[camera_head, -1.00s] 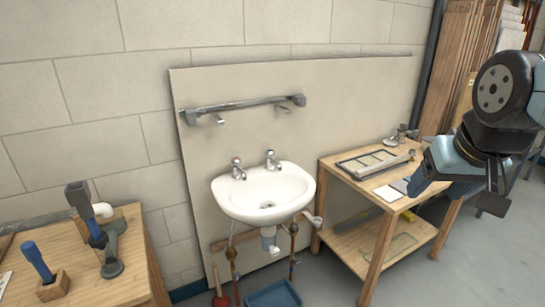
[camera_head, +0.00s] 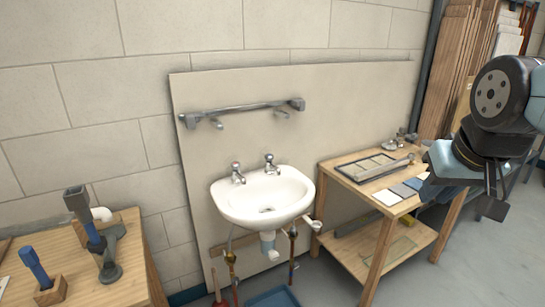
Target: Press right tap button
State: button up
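A white sink (camera_head: 262,197) is fixed to a pale wall panel near the middle of the view. Two chrome taps stand on its back rim. The right tap (camera_head: 270,162) has a small button top, and the left tap (camera_head: 237,173) has a reddish-looking mark on top. My gripper (camera_head: 497,197) is at the far right, in front of the wooden side table's right end and well away from both taps. Its fingers point down and are seen edge-on, so its opening is unclear. I see nothing held in it.
A wooden side table (camera_head: 385,252) with a frame and tiles stands right of the sink. A workbench (camera_head: 130,270) with tools stands at left. A metal rail (camera_head: 245,110) is on the panel above the sink. A blue tray (camera_head: 273,300) lies below. Space before the sink looks clear.

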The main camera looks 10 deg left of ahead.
grip_shut()
dwell(1.0)
